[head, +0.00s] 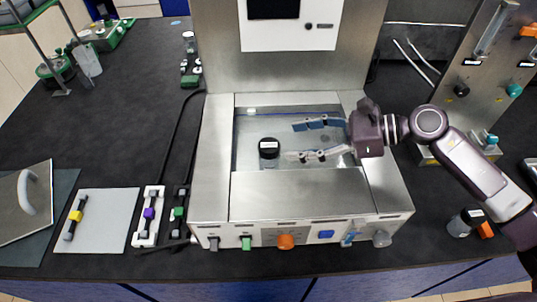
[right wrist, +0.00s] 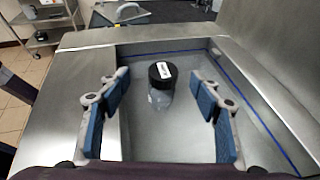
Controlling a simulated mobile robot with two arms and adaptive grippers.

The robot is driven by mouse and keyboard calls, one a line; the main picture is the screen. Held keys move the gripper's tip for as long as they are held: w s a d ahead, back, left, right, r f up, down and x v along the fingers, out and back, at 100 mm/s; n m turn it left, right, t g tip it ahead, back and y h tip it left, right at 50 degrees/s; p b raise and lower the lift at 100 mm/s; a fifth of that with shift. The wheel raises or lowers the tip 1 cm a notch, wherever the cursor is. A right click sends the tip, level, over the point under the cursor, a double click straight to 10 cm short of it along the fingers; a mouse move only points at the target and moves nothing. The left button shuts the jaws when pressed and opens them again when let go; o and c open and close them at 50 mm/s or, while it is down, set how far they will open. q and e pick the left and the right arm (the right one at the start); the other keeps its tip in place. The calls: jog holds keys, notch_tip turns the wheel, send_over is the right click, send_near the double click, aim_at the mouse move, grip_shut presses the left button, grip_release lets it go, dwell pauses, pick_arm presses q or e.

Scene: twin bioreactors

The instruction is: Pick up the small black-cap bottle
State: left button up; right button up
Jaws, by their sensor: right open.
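The small black-cap bottle (head: 268,150) stands upright in the recessed basin (head: 242,128) of the steel unit. It has a clear body and a white label on its cap. In the right wrist view the bottle (right wrist: 162,88) is ahead of the fingers, roughly centred between them. My right gripper (head: 300,140) reaches in from the right over the basin, open and empty, with its blue-padded fingers pointing at the bottle; it also shows in the right wrist view (right wrist: 160,100). The bottle appears apart from both fingers. My left gripper is not in view.
The basin's steel walls (head: 300,190) surround the bottle, with a tall steel panel (head: 285,75) behind. Another black-cap bottle (head: 459,224) stands on the dark bench at right. A grey mat with a yellow-marked part (head: 103,222) and clamps lie at left.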

aim_at(273, 145)
jog(key=shift+w+a+f+p, duration=0.35)
jog(key=shift+w+a+f, duration=0.5)
jog(key=shift+a+f, duration=0.3)
jog(key=shift+a+f+p, duration=0.1)
jog(key=shift+a+p, duration=0.2)
jog(key=shift+a, duration=0.1)
jog(key=p+x, duration=0.2)
jog(key=x, duration=0.2)
jog(key=shift+f+p, duration=0.15)
jog(key=shift+p, duration=0.15)
jog(key=shift+a+f, duration=0.15)
jog(key=shift+f, duration=0.05)
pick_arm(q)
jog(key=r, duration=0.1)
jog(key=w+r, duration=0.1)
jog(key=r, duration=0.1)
pick_arm(e)
jog(key=shift+c, duration=0.5)
jog(key=c, duration=1.3)
